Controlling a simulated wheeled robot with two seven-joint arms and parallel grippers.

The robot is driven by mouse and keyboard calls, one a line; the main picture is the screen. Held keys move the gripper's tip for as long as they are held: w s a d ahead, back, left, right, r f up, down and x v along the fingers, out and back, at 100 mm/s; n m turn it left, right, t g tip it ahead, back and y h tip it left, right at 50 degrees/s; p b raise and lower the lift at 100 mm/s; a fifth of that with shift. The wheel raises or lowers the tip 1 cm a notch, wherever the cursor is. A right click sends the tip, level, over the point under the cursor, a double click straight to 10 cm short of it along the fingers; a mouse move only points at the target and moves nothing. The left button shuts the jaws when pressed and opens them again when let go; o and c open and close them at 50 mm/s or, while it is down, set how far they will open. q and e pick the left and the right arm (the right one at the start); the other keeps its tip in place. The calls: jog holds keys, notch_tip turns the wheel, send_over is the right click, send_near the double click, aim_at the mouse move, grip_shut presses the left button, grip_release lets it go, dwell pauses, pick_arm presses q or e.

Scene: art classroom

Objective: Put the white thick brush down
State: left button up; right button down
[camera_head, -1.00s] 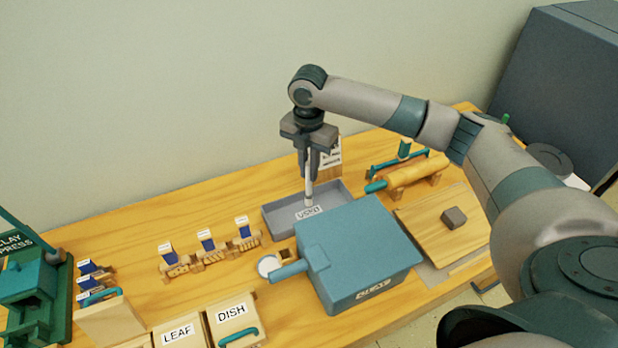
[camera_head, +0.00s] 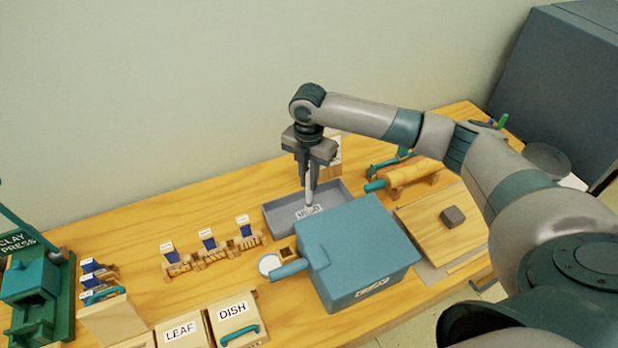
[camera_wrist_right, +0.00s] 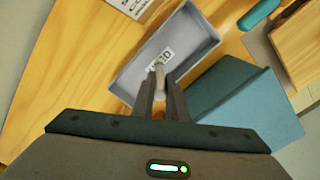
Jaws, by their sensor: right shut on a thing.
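The white thick brush (camera_head: 309,196) is held upright in my right gripper (camera_head: 309,182), which is shut on it. The brush points down over the grey tray (camera_head: 344,190), and its lower end is in front of the tray's label. The right wrist view also shows the brush (camera_wrist_right: 160,76) between the fingers (camera_wrist_right: 161,92), over the tray (camera_wrist_right: 201,22). I cannot tell whether the tip touches the tray floor. My left gripper is not in view.
A blue box with a handle (camera_head: 358,250) stands right against the tray's front. Several small labelled wooden holders (camera_head: 212,252) stand to the left. A rolling pin (camera_head: 405,175) and a board with a dark block (camera_head: 418,222) lie to the right. Bare table lies left of the tray.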

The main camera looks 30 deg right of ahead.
jog(key=shift+f, duration=0.1)
jog(key=c, duration=1.8)
grip_release()
jog(key=shift+o, duration=0.2)
jog(key=shift+r+b, duration=0.35)
jog(key=shift+r, duration=0.45)
notch_tip(320, 180, up, 11)
jog(key=b, duration=0.3)
jog(key=shift+f, duration=0.2)
